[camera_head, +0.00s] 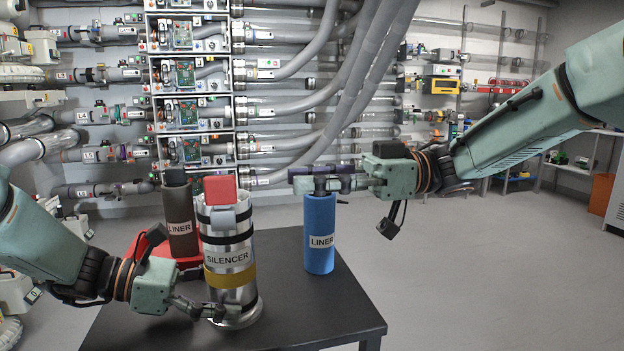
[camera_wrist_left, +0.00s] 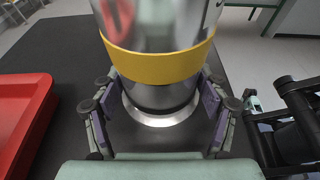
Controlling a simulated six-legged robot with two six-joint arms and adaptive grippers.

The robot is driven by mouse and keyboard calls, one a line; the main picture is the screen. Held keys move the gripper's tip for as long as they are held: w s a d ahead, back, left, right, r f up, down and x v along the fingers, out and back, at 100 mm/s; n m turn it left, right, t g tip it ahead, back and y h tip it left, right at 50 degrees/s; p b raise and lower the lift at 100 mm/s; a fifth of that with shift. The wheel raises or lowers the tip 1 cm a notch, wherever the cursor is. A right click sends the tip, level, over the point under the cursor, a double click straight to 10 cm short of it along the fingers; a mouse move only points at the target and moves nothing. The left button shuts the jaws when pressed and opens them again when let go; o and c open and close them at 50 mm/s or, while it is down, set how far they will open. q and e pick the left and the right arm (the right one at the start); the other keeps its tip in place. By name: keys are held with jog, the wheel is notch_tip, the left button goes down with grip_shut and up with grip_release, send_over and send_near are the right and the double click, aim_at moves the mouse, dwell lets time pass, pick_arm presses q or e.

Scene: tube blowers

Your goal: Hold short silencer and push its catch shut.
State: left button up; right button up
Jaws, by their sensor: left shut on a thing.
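The short silencer (camera_head: 229,258) is a shiny metal cylinder with black bands and a yellow band. It stands upright on the dark table. A red flap (camera_head: 220,189), which looks like its catch, stands up above the rim over a grey block (camera_head: 224,219). My left gripper (camera_head: 216,312) is shut on the silencer near its base. In the left wrist view the finger pads (camera_wrist_left: 158,108) press both sides below the yellow band (camera_wrist_left: 155,66). My right gripper (camera_head: 338,184) is by the top of the blue liner, apart from the silencer; its finger gap is unclear.
The blue liner (camera_head: 319,240) stands upright to the right of the silencer. A brown liner (camera_head: 180,225) stands behind left at a red tray (camera_wrist_left: 22,110). The table (camera_head: 300,318) is clear at its front right. Pipe racks line the back wall.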

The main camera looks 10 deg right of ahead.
pick_arm(q)
jog(key=o, duration=0.9)
jog(key=shift+o, duration=0.2)
jog(key=v, duration=1.2)
jog(key=shift+d, duration=0.15)
